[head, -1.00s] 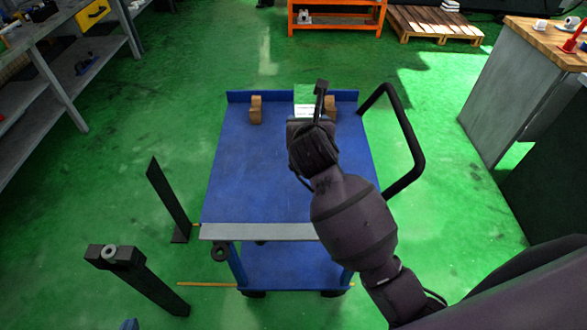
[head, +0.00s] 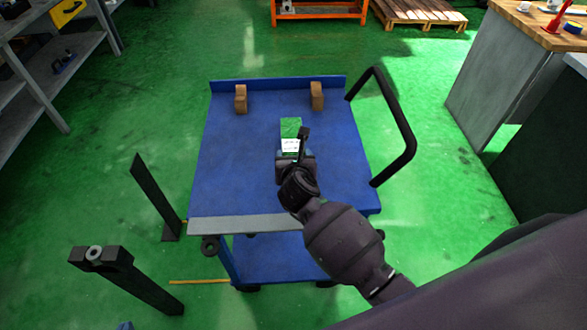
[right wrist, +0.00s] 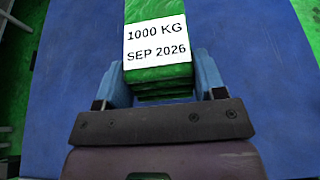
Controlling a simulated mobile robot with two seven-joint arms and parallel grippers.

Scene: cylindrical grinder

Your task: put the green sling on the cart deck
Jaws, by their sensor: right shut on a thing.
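The green sling (head: 291,127) is a folded green bundle with a white label. In the right wrist view the sling (right wrist: 158,72) shows the label "1000 KG SEP 2026". My right gripper (head: 294,157) is shut on the sling, with a blue finger on each side. It holds the sling over the middle of the blue cart deck (head: 235,165); I cannot tell whether the sling touches the deck. A small blue tip at the bottom left edge may be my left gripper (head: 125,325); its jaws cannot be made out.
Two brown blocks (head: 241,99) (head: 317,96) stand at the deck's back edge. A black handle (head: 409,140) rises on the cart's right. Dark uprights (head: 155,195) (head: 120,270) stand to the left. The deck's left part is clear.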

